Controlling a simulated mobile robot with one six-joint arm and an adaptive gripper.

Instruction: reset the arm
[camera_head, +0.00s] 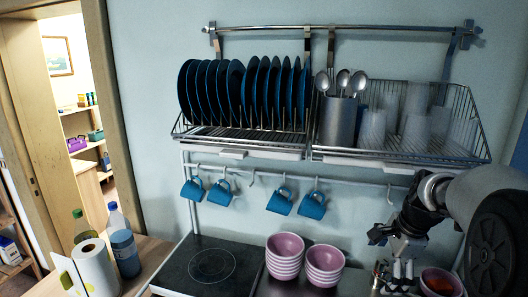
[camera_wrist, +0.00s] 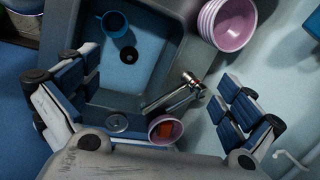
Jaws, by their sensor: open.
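My gripper (camera_head: 400,268) hangs at the lower right of the head view, pointing down with my arm coming in from the right edge. In the wrist view my gripper (camera_wrist: 158,98) has its two fingers spread wide apart, with nothing held between them. Below it lie a grey sink (camera_wrist: 150,60), a metal faucet (camera_wrist: 180,92) and a small pink bowl (camera_wrist: 163,138) with something red inside. The gripper appears apart from all of them.
Stacked pink bowls (camera_head: 285,258) stand left of my gripper. Blue mugs (camera_head: 280,201) hang under a wire rack (camera_head: 400,148) with blue plates (camera_head: 215,92) and glasses. A blue mug (camera_wrist: 113,24) sits in the sink. Bottles (camera_head: 124,250) and a paper roll (camera_head: 95,270) stand left.

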